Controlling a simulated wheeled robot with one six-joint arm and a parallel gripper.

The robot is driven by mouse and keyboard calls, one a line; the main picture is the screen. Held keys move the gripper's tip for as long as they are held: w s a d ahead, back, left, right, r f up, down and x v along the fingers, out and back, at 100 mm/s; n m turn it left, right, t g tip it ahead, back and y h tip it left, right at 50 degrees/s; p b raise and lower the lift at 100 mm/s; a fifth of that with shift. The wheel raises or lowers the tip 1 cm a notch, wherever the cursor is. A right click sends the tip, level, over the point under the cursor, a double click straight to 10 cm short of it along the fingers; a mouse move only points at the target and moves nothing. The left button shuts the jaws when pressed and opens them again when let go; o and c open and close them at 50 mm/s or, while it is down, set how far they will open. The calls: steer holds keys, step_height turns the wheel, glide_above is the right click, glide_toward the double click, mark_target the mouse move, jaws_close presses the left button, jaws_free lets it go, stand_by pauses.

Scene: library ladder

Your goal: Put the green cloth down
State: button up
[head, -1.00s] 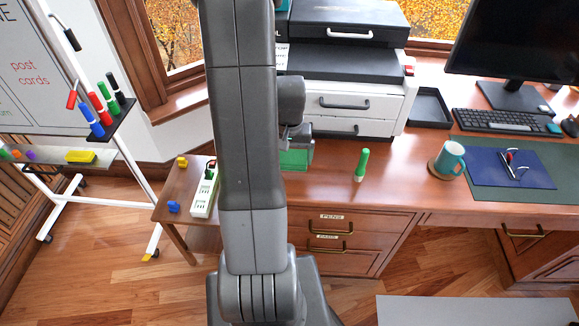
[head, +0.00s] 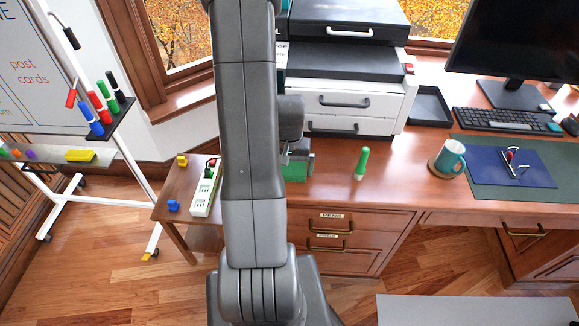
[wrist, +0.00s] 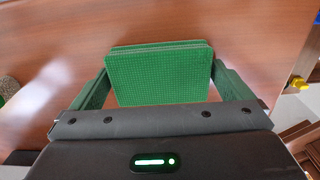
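The green cloth (wrist: 160,76) is a thick folded square with a woven texture, in front of my palm in the wrist view. My gripper (wrist: 161,68) has its two green fingers at the cloth's left and right edges, seemingly touching both, so it appears shut on the cloth. In the head view a bit of green (head: 297,168) shows at the desk beside my arm; my arm hides the rest. I cannot tell whether the cloth touches the wood or is just above it.
A green marker (head: 361,163) stands upright on the desk (head: 400,178). A teal mug (head: 449,160) and a blue folder (head: 511,168) are further right. A power strip (head: 205,190) lies on the low side table. Desk around the marker is clear.

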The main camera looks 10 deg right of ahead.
mark_target(290, 167)
steer(key=shift+r, duration=0.1)
step_height(290, 167, up, 12)
steer(key=shift+p, duration=0.4)
stand_by(0.3)
step_height(290, 167, down, 12)
steer(key=shift+r, duration=0.75)
stand_by(0.3)
steer(key=shift+f, duration=0.1)
